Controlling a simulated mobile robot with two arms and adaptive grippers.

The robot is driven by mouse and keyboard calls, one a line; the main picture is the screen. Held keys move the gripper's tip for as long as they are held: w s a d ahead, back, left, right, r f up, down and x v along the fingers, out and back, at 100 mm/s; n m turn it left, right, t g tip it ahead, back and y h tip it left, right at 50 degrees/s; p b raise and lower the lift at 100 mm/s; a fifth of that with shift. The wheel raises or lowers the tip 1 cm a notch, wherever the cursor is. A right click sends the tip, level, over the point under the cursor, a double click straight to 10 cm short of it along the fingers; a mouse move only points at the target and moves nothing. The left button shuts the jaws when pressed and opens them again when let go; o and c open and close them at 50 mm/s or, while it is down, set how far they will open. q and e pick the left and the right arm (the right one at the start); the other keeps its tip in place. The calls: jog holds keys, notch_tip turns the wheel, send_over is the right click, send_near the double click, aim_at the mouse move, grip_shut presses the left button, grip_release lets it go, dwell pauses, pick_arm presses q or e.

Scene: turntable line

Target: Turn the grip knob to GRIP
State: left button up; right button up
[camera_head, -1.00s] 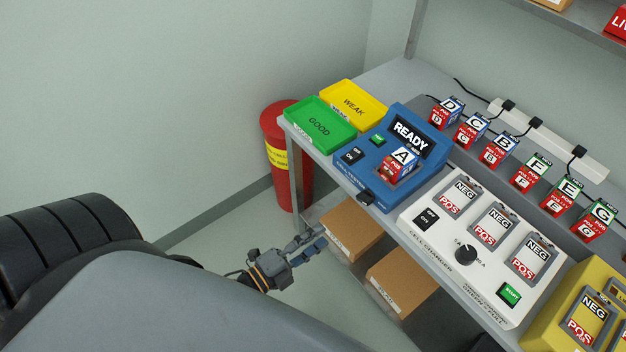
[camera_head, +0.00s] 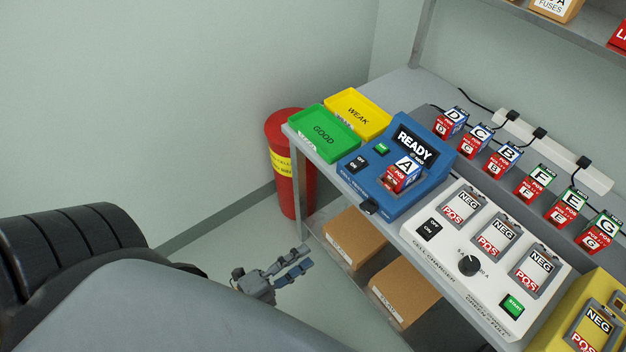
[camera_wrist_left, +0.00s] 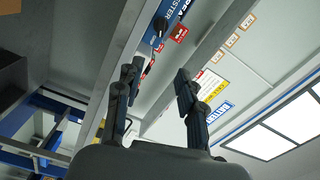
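No knob with a readable GRIP label shows. A black knob (camera_head: 469,265) sits on the front of the white cell charger (camera_head: 425,255). My right gripper is not in view.
Green GOOD tray (camera_head: 324,133) and yellow WEAK tray (camera_head: 357,114) stand at the bench's left end. Battery A (camera_head: 403,175) sits in the tester, which reads READY. Several lettered batteries line the back. Cardboard boxes (camera_head: 354,237) fill the lower shelf. A red bin (camera_head: 284,135) stands left.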

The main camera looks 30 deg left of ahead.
pick_arm(q)
jog(key=v, duration=0.7)
jog(key=shift+s, duration=0.2)
